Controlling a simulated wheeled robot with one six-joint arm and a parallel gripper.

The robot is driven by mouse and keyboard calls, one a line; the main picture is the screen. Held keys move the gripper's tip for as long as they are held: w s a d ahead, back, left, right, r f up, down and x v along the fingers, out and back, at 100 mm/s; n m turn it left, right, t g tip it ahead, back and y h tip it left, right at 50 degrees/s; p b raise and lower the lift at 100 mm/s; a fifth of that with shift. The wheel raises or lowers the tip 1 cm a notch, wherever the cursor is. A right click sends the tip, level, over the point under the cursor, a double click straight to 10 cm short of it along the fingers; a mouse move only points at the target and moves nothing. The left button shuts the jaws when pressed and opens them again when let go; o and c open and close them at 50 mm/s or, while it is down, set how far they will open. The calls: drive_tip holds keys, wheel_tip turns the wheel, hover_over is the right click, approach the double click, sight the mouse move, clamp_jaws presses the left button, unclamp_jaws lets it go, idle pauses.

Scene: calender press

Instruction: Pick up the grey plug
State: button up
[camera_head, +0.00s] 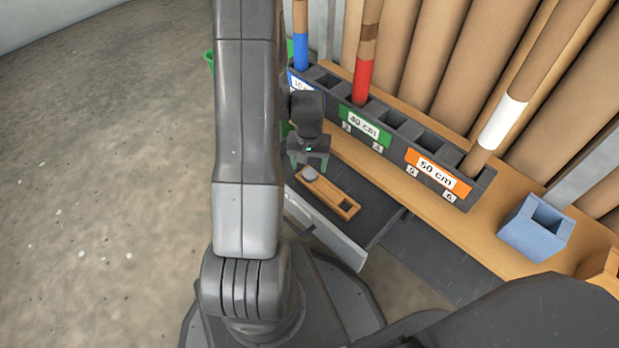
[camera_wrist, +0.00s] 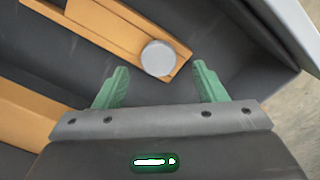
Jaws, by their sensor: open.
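The grey plug (camera_wrist: 159,58) is round and sits at one end of a wooden holder (camera_wrist: 107,24) in the wrist view. In the head view the plug (camera_head: 309,174) is at the upper left end of the same holder (camera_head: 333,195), which lies in a dark open drawer (camera_head: 361,223). My gripper (camera_wrist: 158,84) has green fingers spread apart, one to each side of the plug in the picture, with the plug just beyond the fingertips. In the head view my gripper (camera_head: 308,166) is close by the plug. Nothing is between the fingers.
A dark rack (camera_head: 405,133) with labelled slots holds several upright tubes behind the drawer. A blue block holder (camera_head: 536,226) stands on the wooden bench (camera_head: 466,232) at right. The drawer's light front panel (camera_head: 325,232) borders the near side. Open concrete floor (camera_head: 100,180) lies left.

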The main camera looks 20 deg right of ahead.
sight(310, 173)
wheel_tip(310, 173, down, 3)
drive_tip(key=shift+s+f+b, duration=0.1)
drive_tip(key=shift+b, duration=0.4)
drive_tip(key=c, duration=1.1)
drive_tip(key=shift+o, duration=0.2)
wheel_tip(310, 173, up, 10)
drive_tip(key=p, duration=0.4)
